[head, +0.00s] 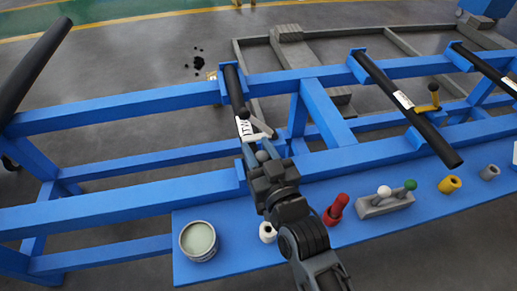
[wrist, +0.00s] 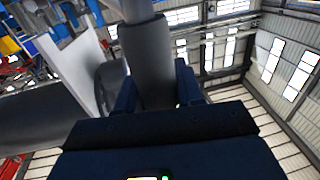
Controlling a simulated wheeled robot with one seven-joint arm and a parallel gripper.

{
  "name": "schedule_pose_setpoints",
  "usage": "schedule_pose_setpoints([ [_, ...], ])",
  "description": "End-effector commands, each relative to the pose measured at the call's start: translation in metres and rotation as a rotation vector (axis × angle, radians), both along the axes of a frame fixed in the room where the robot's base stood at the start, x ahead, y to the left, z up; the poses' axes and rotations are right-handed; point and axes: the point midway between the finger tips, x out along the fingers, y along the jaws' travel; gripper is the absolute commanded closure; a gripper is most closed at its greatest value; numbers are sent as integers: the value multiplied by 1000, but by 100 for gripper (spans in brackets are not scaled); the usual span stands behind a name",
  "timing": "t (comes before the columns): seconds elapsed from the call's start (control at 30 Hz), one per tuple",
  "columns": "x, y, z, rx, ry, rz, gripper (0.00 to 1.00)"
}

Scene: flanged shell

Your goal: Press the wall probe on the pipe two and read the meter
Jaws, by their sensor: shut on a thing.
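The pipe with a white label whose visible letters read "TW" (head: 233,85) lies across the blue rack, left of centre in the head view. My gripper (head: 260,150) is over its near end. In the wrist view my gripper (wrist: 158,95) is shut on a grey cylindrical tool (wrist: 146,55), seemingly the wall probe. A large dark rounded form, likely the pipe (wrist: 40,125), is left of it, beside a pale flat piece (wrist: 75,70). I cannot tell whether the probe touches the pipe. A small lit display (wrist: 150,178), possibly the meter, is cut off at the bottom edge, unreadable.
The blue shelf holds a can (head: 198,241), a white cylinder (head: 267,232), a red object (head: 336,210), a grey block with knobs (head: 385,204) and a yellow cylinder (head: 449,185).

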Motion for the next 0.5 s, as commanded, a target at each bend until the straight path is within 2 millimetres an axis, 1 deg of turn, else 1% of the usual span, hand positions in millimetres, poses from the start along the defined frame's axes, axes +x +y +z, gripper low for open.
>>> schedule_pose_setpoints([
  [0.5, 0, 0, -6, 0, -1, 0, 94],
])
